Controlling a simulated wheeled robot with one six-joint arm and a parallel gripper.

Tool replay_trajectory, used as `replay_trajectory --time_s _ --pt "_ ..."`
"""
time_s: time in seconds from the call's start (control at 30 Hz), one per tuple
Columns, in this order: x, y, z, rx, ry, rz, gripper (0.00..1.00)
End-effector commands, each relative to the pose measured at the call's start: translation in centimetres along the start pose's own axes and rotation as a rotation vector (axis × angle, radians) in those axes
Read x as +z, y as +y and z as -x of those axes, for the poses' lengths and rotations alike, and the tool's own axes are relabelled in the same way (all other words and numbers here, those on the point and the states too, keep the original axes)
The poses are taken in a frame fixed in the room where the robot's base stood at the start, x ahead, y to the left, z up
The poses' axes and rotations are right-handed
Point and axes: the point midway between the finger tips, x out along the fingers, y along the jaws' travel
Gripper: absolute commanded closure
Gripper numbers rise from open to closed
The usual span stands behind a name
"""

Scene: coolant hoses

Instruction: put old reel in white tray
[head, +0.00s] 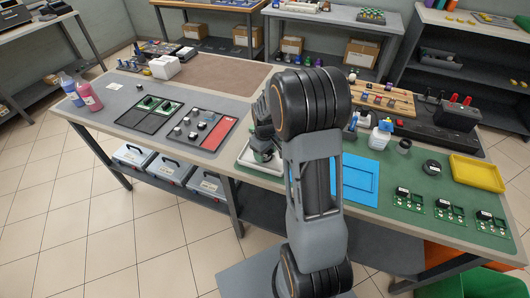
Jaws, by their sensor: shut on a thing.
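My gripper (263,152) is low over the white tray (244,162), at the front edge of the workbench beside my arm. It is shut on a small dark thing, which looks like the old reel but is mostly hidden by the fingers and the arm. I cannot tell whether that thing touches the tray floor. The tray's right part is hidden behind my arm. A black round reel (432,166) lies on the green mat to the right, apart from my gripper.
A white bottle (380,134) stands behind the blue tray. A sectioned board with small parts (199,130) lies left of the white tray.

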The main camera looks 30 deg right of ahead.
Motion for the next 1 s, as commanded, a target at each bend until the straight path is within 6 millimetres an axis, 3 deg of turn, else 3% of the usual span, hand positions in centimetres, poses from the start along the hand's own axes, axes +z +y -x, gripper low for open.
replay_trajectory --time_s 0.2,0.23,0.47,0.77,1.0 --pt "0.0 0.0 -0.4 0.000 0.000 0.000 0.73" --pt "0.0 0.0 -0.4 0.000 0.000 0.000 0.43" --pt "0.0 0.0 -0.3 0.000 0.000 0.000 0.21" --pt "0.0 0.0 0.1 0.000 0.000 0.000 0.20" --pt "-0.1 0.0 3.3 0.003 0.005 0.000 0.20"
